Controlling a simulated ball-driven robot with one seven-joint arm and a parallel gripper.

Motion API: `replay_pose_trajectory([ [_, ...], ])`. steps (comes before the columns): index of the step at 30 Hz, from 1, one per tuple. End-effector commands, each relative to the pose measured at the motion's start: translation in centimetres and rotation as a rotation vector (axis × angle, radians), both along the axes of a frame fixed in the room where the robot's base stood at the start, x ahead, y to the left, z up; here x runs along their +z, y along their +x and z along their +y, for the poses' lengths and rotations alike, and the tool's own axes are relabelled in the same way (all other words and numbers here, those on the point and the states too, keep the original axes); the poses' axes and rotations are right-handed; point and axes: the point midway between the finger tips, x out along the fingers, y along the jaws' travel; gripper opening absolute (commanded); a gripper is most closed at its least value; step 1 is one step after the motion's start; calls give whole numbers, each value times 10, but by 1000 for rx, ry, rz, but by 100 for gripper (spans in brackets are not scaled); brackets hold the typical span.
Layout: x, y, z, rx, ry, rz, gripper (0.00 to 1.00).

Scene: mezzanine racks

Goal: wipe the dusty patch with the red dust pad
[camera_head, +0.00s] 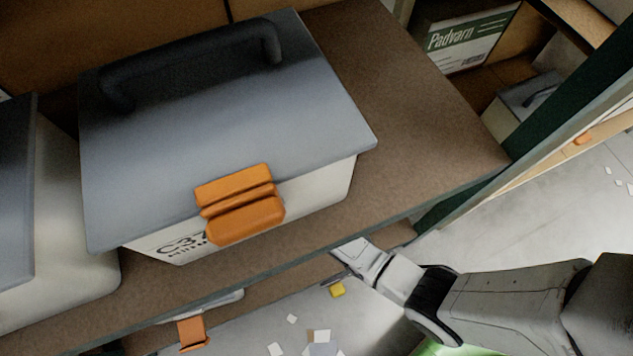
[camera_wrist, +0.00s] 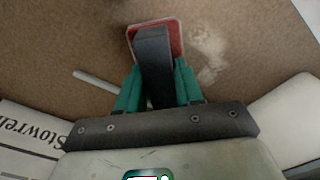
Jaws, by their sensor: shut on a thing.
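In the wrist view, my gripper (camera_wrist: 157,72) has teal fingers shut on the dark grip of the red dust pad (camera_wrist: 176,27). The pad's red edge shows beyond the grip, over a brown board surface. The dusty patch (camera_wrist: 210,52) is a pale, uneven smear on that board, just right of the pad. Whether the pad touches the board is hard to tell. In the head view, my wrist reaches in beneath the upper shelf, and the pad and patch are hidden there.
A grey-lidded case (camera_head: 220,110) with an orange latch stands on the upper shelf (camera_head: 420,130). In the wrist view, a printed box (camera_wrist: 30,145) is at left, a pale rod (camera_wrist: 98,80) lies left of my fingers, and a pale object (camera_wrist: 285,115) is at right.

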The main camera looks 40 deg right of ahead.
Motion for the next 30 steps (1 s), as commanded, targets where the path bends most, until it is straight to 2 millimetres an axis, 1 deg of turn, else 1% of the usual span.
replay_pose_trajectory([
  [1,9,1,0,0,0,0,12],
  [7,22,2,1,-1,0,0,12],
  [30,22,2,1,-1,0,0,12],
])
